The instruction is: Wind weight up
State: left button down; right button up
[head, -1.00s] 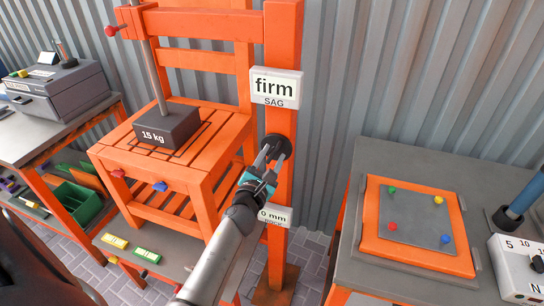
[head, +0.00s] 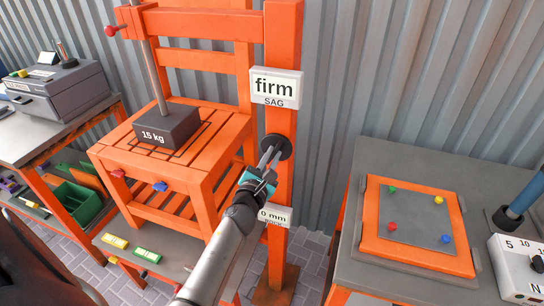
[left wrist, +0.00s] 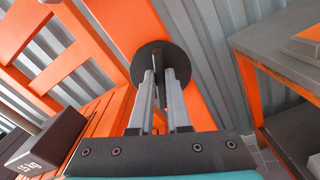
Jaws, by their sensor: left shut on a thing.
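The dark 15 kg weight (head: 167,126) rests on the slatted orange seat, under a vertical metal rod (head: 152,65). It also shows at the lower left of the left wrist view (left wrist: 45,145). A black round disc (head: 279,147), seen also in the left wrist view (left wrist: 162,62), is mounted on the orange post (head: 277,190). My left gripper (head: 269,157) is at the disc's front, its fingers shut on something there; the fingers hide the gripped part. Above the disc a display (head: 275,87) reads "firm" over "SAG". A lower display (head: 274,216) reads "0 mm".
At the right a grey table (head: 450,170) carries an orange-framed plate (head: 418,225) with coloured knobs and a box marked with numbers (head: 520,265). At the left stands a bench with a grey machine (head: 60,85). A red knob (head: 111,30) sticks out at the frame's upper left.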

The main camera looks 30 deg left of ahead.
pick_arm(q)
jog(key=shift+n, duration=0.3)
